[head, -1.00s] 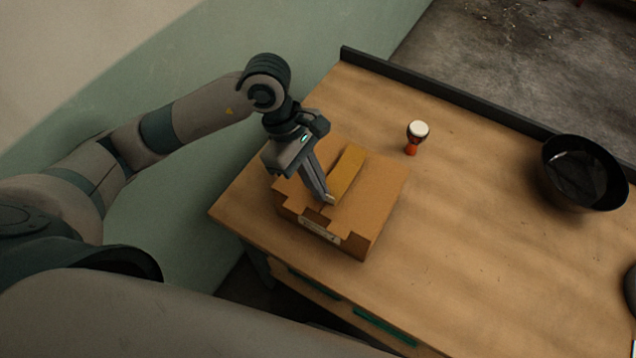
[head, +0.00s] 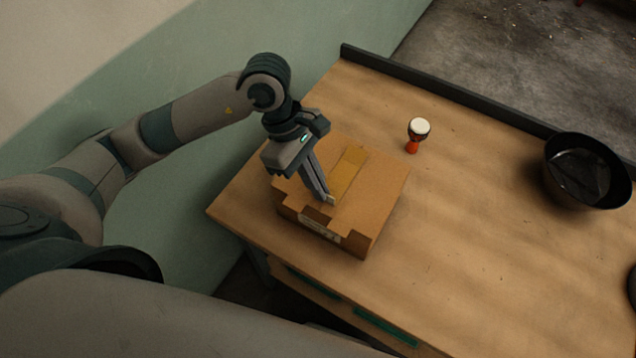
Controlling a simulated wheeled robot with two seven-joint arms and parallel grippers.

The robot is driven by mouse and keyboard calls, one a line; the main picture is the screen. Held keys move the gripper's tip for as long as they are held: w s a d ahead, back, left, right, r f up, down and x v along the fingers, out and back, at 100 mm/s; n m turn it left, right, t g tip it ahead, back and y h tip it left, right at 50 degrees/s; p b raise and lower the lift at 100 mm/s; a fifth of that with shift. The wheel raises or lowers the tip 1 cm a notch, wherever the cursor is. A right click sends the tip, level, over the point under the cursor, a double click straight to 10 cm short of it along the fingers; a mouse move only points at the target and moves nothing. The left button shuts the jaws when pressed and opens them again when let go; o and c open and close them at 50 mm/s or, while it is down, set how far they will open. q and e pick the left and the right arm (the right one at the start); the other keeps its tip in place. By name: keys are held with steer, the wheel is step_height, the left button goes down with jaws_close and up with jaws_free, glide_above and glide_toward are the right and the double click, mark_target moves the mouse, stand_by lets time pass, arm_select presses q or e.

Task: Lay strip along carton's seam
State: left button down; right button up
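The brown carton (head: 378,200) stands on the table near its left end. The tan-yellow strip (head: 349,168) lies on the carton's top, running from the far edge toward the near side, and looks flat along it. The seam is hidden or too faint to make out. My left gripper (head: 329,198) points down onto the carton top, its fingertips at the strip's near end. The fingers look close together, but I cannot tell whether they still grip the strip. My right gripper is not in view.
A small goblet drum (head: 418,135) with a white head and red foot stands behind and right of the carton. A black bowl (head: 585,172) is at the far right. A dark rail (head: 450,92) edges the table's back. The table between carton and bowl is clear.

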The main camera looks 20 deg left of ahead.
arm_select(q)
steer(key=shift+f, duration=0.1)
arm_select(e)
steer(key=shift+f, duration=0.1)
arm_select(q)
steer(key=c, duration=1.9)
jaws_free()
steer(key=shift+c, duration=0.2)
steer(key=shift+r+b, duration=0.5)
steer(key=shift+r, duration=0.4)
step_height(320, 180, up, 2)
steer(key=shift+r+b, duration=0.1)
steer(key=shift+b, duration=0.4)
steer(key=d, duration=0.1)
steer(key=d+r, duration=0.1)
steer(key=shift+s+d+r+b, duration=0.3)
steer(key=shift+d+b, duration=0.1)
steer(key=s+d+r+b, duration=0.2)
steer(key=d+r, duration=0.3)
steer(key=d, duration=0.3)
steer(key=shift+d+r, duration=0.25)
steer(key=shift+d, duration=0.05)
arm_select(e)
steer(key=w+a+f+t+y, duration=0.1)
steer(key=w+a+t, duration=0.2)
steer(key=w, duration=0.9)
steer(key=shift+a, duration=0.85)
